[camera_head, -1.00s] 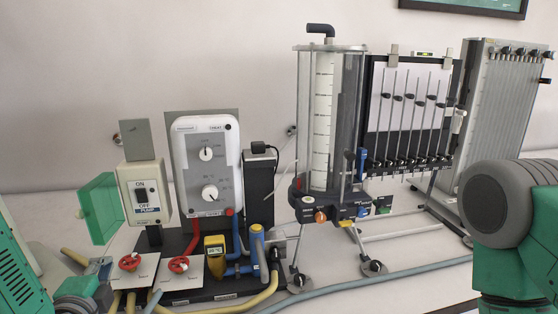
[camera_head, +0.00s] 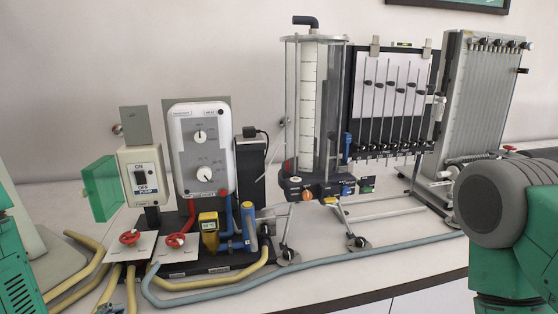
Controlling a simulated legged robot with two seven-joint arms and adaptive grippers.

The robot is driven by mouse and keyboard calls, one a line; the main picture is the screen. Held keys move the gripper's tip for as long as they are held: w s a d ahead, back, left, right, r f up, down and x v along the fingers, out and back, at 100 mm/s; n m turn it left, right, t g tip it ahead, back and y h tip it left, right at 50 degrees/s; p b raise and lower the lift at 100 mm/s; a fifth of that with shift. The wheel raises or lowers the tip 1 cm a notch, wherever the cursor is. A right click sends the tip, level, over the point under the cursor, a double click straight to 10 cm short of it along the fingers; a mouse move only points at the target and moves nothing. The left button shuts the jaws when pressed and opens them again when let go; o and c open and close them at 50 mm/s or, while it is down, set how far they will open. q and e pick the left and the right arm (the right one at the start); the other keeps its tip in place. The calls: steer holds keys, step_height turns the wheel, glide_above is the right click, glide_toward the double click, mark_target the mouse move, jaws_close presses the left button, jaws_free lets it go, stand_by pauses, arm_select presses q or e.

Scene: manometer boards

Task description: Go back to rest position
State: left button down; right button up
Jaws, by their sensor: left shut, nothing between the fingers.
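My left gripper (camera_head: 109,309) shows only as a small dark piece at the bottom edge of the head view, in front of the valve plates. It is shut and empty, and most of it is cut off by the frame. My green left arm stands at the left edge. My right arm, green with a grey round joint, fills the lower right. My right gripper is not in view.
The pump switch box (camera_head: 145,178), a grey-white control unit (camera_head: 203,150) and red valves (camera_head: 130,237) stand on the left. A clear cylinder (camera_head: 312,110), manometer board (camera_head: 392,100) and tall tube panel (camera_head: 475,105) stand right. Hoses (camera_head: 165,301) cross the front.

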arm_select(q)
steer(key=s+d+f+n+g+h+b, duration=0.1)
steer(key=s+d+f+n+g+b, duration=0.15)
steer(key=s+f, duration=0.45)
steer(key=s+d+f+n+g+h+b, duration=0.1)
steer(key=s+f+n+g+b, duration=0.2)
steer(key=f, duration=0.6)
steer(key=s+f+n+g+b, duration=0.1)
steer(key=s+f+n+g, duration=0.2)
steer(key=s+f, duration=0.2)
steer(key=s+d+f+n+g+b, duration=0.1)
steer(key=s+f+n+g, duration=0.2)
steer(key=s, duration=0.9)
step_height(320, 180, down, 2)
steer(key=shift+f+g+y+b, duration=0.1)
steer(key=shift+g+y+b, duration=0.25)
steer(key=shift+g, duration=0.1)
steer(key=shift+w+a+f+n, duration=0.1)
steer(key=shift+a+n, duration=0.1)
steer(key=shift+n, duration=0.05)
steer(key=shift+d, duration=0.25)
steer(key=shift+a, duration=0.1)
